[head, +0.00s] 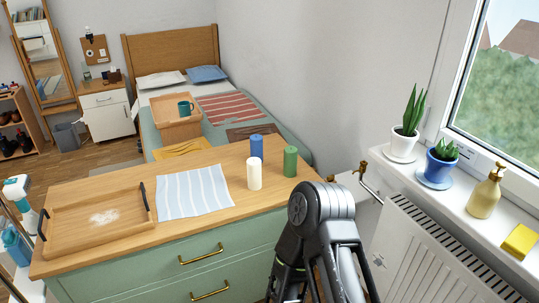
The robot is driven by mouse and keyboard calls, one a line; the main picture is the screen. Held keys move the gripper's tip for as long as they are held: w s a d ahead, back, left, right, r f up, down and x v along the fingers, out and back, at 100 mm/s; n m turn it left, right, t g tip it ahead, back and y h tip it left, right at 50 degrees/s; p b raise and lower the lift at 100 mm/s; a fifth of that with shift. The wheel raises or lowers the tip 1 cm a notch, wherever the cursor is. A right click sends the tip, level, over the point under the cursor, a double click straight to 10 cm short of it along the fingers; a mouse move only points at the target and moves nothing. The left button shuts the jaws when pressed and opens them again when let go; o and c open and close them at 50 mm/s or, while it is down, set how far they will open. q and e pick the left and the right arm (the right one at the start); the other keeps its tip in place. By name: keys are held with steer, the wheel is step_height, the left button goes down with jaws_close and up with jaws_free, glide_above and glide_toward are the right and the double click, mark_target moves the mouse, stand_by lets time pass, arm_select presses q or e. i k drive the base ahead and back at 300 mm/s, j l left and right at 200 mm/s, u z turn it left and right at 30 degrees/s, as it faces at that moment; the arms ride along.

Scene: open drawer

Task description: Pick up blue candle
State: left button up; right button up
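The blue candle (256,147) stands upright on the wooden top of the green dresser (225,210), near its back right part. A white candle (254,174) stands just in front of it, and a green candle (290,161) stands to its right. The blue candle's lower part is partly hidden behind the white one. One of my arms rises at the bottom centre, in front of the dresser's right end and apart from the candles. No gripper fingers show on it. My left gripper is not in view.
A striped cloth (194,192) lies left of the candles, and a wooden tray (75,229) with dark handles sits further left. The dresser drawers (175,277) look shut. A radiator (440,255) and a windowsill with plants are at the right. A bed (222,110) stands behind.

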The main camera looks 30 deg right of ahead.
mark_target(255, 140)
steer(key=i+l, duration=0.5)
steer(key=i+z, duration=0.1)
steer(key=z, duration=1.7)
